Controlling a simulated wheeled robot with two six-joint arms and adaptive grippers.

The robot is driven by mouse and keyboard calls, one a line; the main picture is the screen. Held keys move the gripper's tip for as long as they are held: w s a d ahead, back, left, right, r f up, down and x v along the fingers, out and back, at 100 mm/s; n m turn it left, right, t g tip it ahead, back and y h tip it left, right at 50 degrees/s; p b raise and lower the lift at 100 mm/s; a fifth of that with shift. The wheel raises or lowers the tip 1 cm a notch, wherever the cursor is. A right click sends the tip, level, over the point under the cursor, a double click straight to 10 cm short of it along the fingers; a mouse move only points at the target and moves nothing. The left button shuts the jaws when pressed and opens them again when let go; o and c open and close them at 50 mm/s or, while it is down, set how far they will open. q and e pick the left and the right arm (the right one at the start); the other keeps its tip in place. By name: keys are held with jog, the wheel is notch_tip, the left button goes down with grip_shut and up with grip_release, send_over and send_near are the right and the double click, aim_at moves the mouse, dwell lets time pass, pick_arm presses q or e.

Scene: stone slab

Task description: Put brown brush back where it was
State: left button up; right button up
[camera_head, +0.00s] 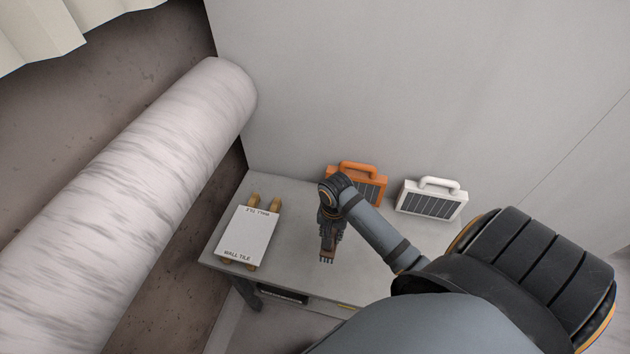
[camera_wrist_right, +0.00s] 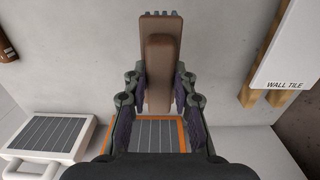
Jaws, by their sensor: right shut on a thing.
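The brown brush (camera_head: 327,246) is held in my right gripper (camera_head: 330,226) over the front part of the grey table (camera_head: 290,272). In the right wrist view, the brush (camera_wrist_right: 160,55) sits between the two fingers of the right gripper (camera_wrist_right: 159,82), which are shut on it. Its bristle end points away from the gripper. In the head view the bristles point down toward the front edge. I cannot tell whether the brush touches the table. My left gripper is not in view.
A white box marked WALL TILE (camera_head: 247,235) lies on wooden strips at the table's left. An orange-framed panel case (camera_head: 371,188) and a white one (camera_head: 430,203) stand at the back against the wall. A brown object (camera_wrist_right: 5,45) shows at the wrist view's corner.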

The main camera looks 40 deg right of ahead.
jog(key=a+f, duration=0.1)
jog(key=f, duration=0.1)
jog(key=w+a+f+p, duration=0.1)
jog(key=f, duration=0.2)
jog(key=w+a+f+p, duration=0.1)
jog(key=a+f, duration=0.1)
jog(key=f, duration=0.1)
jog(key=shift+w+a, duration=0.1)
jog(key=shift+w, duration=0.05)
jog(key=shift+f, duration=0.45)
jog(key=o, duration=1)
jog(key=shift+r, duration=0.1)
jog(key=shift+r, duration=0.35)
notch_tip(320, 180, up, 11)
jog(key=b, duration=0.2)
